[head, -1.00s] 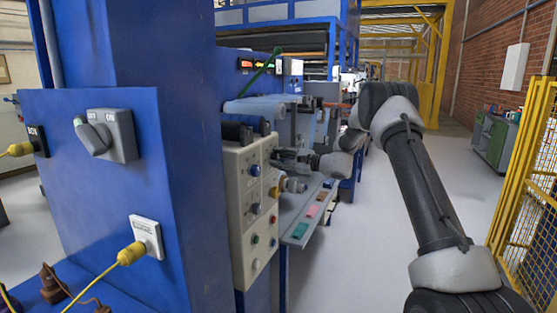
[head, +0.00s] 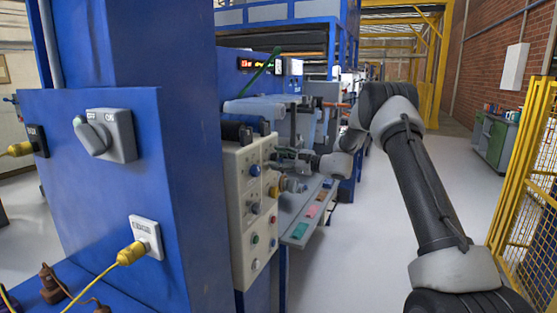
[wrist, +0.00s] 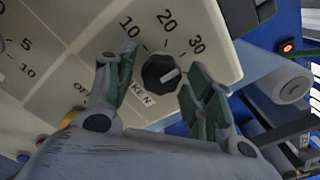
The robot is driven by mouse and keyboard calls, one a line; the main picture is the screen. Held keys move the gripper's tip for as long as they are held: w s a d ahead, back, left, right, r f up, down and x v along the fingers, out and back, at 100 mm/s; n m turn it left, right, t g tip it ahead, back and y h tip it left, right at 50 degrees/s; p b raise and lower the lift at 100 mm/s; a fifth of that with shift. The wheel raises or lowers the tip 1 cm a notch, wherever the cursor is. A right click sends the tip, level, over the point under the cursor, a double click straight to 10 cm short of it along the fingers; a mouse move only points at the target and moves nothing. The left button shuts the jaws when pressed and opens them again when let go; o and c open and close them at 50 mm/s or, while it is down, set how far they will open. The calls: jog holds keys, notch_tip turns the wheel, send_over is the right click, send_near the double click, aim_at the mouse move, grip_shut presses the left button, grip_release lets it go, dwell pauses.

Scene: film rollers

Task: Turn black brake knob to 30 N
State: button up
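The black brake knob (wrist: 160,72) sits on the pale control panel (wrist: 70,75) in the wrist view, with 10, 20 and 30 printed around it. Its white mark lies on the right side, tilted slightly up; the exact reading is hard to tell. The label below it is partly hidden. My gripper (wrist: 160,62) is open, one finger to the left of the knob and one to the right, with visible gaps. In the head view my gripper (head: 284,156) is at the panel's upper right side, and the brake knob cannot be made out there.
The control panel (head: 240,215) carries several other knobs and buttons. A blue cabinet (head: 190,190) with a rotary switch (head: 111,135) stands at left. A grey roller (wrist: 285,83) is right of the panel. A yellow fence (head: 530,180) stands far right; the floor between is clear.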

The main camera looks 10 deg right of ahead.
jog(key=shift+s+d+r, duration=0.1)
jog(key=v, duration=1.1)
jog(key=shift+s+d, duration=0.2)
jog(key=shift+d, duration=0.1)
